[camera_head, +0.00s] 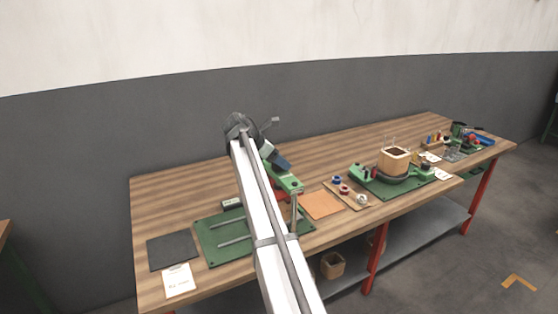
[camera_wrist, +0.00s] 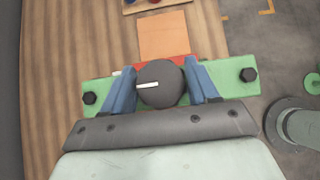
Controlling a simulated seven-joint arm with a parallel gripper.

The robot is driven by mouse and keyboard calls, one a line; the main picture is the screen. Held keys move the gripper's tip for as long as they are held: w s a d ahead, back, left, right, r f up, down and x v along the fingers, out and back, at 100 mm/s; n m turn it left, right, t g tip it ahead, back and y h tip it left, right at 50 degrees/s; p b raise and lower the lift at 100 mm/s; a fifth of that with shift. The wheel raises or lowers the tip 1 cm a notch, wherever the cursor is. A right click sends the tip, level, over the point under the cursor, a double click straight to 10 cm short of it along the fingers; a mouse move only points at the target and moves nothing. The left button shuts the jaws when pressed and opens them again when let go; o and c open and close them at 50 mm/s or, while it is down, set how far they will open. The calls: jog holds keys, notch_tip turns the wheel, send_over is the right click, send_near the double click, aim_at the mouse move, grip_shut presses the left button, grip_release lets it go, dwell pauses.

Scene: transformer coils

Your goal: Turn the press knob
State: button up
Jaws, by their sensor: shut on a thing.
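The press knob (camera_wrist: 160,86) is a dark round knob with a white pointer line in the wrist view. The line lies nearly level and points left. My gripper (camera_wrist: 162,84) has its two blue fingers on either side of the knob, shut on it. Under it is the press's green bar (camera_wrist: 236,80) with a dark bolt at each end, and a red part (camera_wrist: 179,60) shows behind. In the head view the green press (camera_head: 292,184) stands on a green base plate (camera_head: 214,247), and my arm hides much of it. The knob cannot be made out there.
An orange mat (camera_head: 322,205) lies right of the press. A dark mat (camera_head: 172,252) and a white card (camera_head: 177,281) lie at the left.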

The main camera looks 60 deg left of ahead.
jog(key=shift+c, duration=0.7)
jog(key=shift+a+m+h, duration=0.1)
jog(key=shift+m+h, duration=0.2)
jog(key=shift+m, duration=0.1)
jog(key=shift+m+h, duration=0.7)
jog(key=shift+m, duration=0.2)
jog(key=shift+m+g+h, duration=0.6)
jog(key=shift+m+h, duration=0.7)
jog(key=shift+m, duration=0.5)
jog(key=o, duration=1)
jog(key=shift+c, duration=0.2)
